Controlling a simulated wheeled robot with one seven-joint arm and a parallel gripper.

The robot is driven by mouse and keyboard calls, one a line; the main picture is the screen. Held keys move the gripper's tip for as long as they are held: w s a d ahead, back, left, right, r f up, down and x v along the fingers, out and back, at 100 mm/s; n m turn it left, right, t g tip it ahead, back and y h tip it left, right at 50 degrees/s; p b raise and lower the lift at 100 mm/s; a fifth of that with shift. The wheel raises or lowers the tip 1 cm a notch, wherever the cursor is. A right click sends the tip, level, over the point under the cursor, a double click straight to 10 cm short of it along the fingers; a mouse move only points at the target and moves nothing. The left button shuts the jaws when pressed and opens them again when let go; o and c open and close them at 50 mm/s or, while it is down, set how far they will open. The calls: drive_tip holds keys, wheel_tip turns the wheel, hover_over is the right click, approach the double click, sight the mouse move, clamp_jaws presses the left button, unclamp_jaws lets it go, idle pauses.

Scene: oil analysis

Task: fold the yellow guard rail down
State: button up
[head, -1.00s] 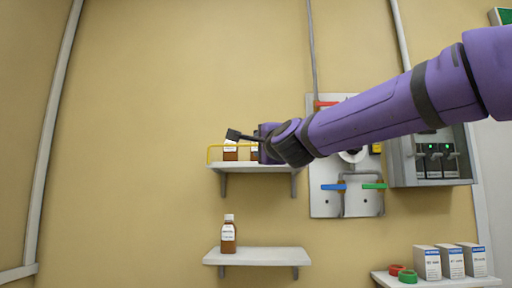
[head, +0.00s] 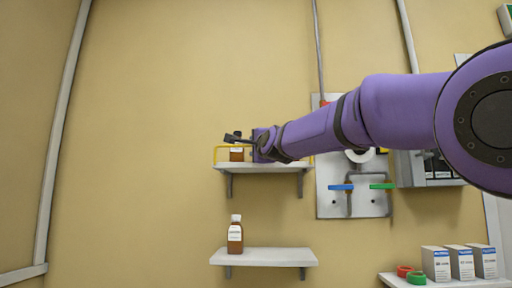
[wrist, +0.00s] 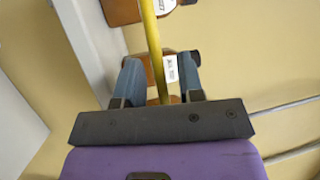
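The yellow guard rail (head: 216,154) stands upright along the front of the upper shelf (head: 245,166). In the wrist view the rail (wrist: 151,42) runs as a yellow bar between the two fingers of my gripper (wrist: 160,62). The fingers stand apart, with a visible gap on each side of the bar. In the head view my gripper (head: 234,138) is at the rail's top, and my wrist hides the rail's right part. A brown bottle (head: 236,155) with a white label stands behind the rail. Bottles also show past the fingers in the wrist view.
A lower shelf (head: 285,257) holds one brown bottle (head: 235,236). Right of the upper shelf is a grey panel with a blue handle (head: 341,187) and a green handle (head: 383,186). White boxes (head: 435,263) and red and green rings stand at lower right. The wall at left is clear.

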drive_tip(key=shift+c, duration=0.5)
clamp_jaws()
